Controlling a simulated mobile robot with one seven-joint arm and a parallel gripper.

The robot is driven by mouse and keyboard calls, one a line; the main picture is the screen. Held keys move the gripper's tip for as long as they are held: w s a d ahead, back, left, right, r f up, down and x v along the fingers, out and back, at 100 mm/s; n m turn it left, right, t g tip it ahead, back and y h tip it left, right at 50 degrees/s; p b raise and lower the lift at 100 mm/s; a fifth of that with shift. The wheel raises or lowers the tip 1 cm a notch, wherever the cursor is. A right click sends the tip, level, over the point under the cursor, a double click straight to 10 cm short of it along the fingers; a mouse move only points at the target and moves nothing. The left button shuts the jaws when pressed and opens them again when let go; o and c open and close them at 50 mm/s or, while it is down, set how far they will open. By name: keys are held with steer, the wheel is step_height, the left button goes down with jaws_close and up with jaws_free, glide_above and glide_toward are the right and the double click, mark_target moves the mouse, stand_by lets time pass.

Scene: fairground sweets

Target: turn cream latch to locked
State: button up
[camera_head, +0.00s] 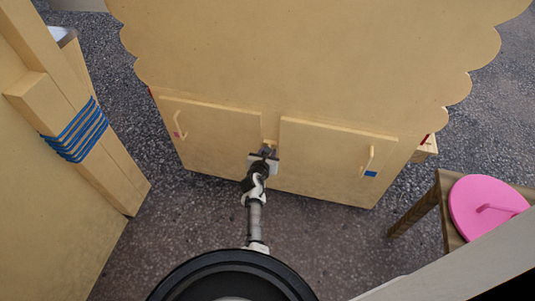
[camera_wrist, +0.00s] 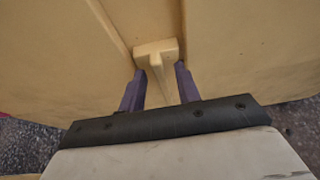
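The cream latch (camera_wrist: 155,50) is a small T-shaped piece on the cream cabinet front, between two doors. In the wrist view its crossbar is uppermost and its stem runs down between the fingers. My gripper (camera_wrist: 158,78) is open, with one dark purple finger on each side of the stem and a gap showing on both sides. In the head view my gripper (camera_head: 265,153) is at the cabinet front between the doors and hides most of the latch. The lower end of the stem is hidden by the gripper body.
The left door (camera_head: 215,135) and right door (camera_head: 322,158) look closed, each with a small handle. A wooden stool (camera_head: 443,205) with a pink lid (camera_head: 485,208) stands at the right. A wooden post with blue cord (camera_head: 77,132) stands at the left. Dark floor lies between.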

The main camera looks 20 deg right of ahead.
steer(key=shift+c, duration=0.4)
jaws_close()
